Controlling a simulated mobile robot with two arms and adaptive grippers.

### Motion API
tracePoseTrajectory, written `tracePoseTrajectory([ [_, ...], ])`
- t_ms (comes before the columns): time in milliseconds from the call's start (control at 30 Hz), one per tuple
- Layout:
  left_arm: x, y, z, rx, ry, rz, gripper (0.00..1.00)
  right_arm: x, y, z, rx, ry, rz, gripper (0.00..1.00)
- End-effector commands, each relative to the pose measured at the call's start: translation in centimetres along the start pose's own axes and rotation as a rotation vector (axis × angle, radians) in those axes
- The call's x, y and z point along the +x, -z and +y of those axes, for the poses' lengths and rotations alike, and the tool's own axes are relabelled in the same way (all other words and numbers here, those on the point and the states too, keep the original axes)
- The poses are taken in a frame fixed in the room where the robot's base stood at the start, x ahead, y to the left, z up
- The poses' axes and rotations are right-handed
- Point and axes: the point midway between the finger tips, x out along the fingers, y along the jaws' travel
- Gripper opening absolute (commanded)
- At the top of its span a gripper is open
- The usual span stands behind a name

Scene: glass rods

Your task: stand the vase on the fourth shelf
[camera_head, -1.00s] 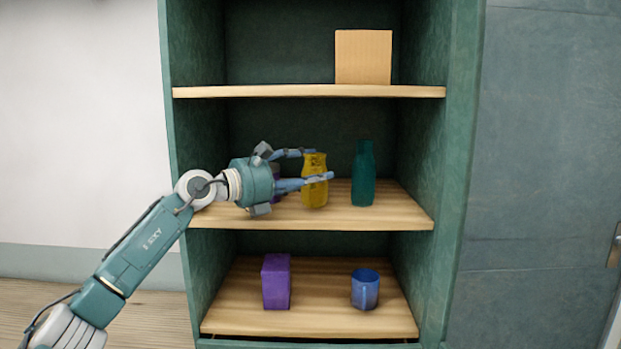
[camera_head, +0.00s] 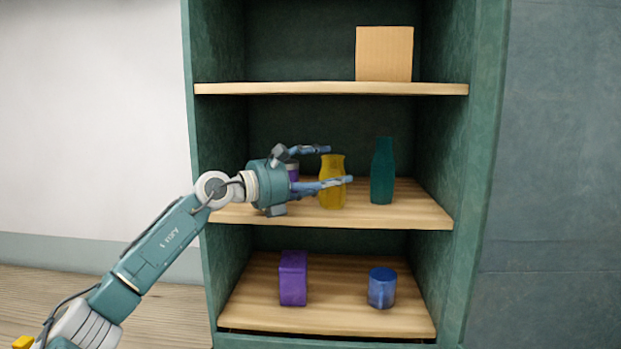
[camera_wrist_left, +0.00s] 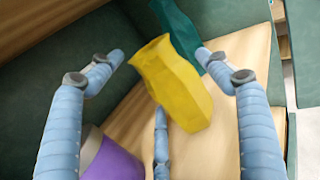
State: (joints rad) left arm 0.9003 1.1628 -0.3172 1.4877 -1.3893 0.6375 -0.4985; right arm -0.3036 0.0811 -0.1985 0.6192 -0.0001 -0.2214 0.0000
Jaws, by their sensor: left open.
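The yellow vase (camera_head: 333,190) stands upright on the middle of the three boards in the head view. My left gripper (camera_head: 338,166) is open and reaches in from the left at the vase's height. One finger passes in front of the vase and another ends near its rim. In the left wrist view the vase (camera_wrist_left: 175,85) lies between the spread fingers (camera_wrist_left: 165,80); whether any finger touches it, I cannot tell. The boards' numbering does not show, so I cannot tell which is the fourth shelf (camera_head: 400,212). My right gripper is out of view.
A teal bottle (camera_head: 382,172) stands right of the vase. A purple-and-white item (camera_head: 292,170) is partly hidden behind my gripper. The top board holds a tan box (camera_head: 384,54). The lower board holds a purple box (camera_head: 293,278) and a blue mug (camera_head: 382,288), with room between.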

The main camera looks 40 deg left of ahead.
Motion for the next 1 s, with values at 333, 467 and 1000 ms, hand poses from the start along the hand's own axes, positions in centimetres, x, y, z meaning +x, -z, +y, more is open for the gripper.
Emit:
tracePoseTrajectory([
  [333,-7.1,1.2,0.2,0.005,-0.006,0.006,0.77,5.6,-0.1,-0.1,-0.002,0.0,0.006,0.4],
  [467,-9.2,1.0,0.0,0.003,-0.003,0.005,0.77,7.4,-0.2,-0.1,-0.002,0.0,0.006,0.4],
  [1000,-11.5,0.1,0.0,0.0,0.0,0.002,0.77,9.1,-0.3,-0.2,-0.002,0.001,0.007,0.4],
])
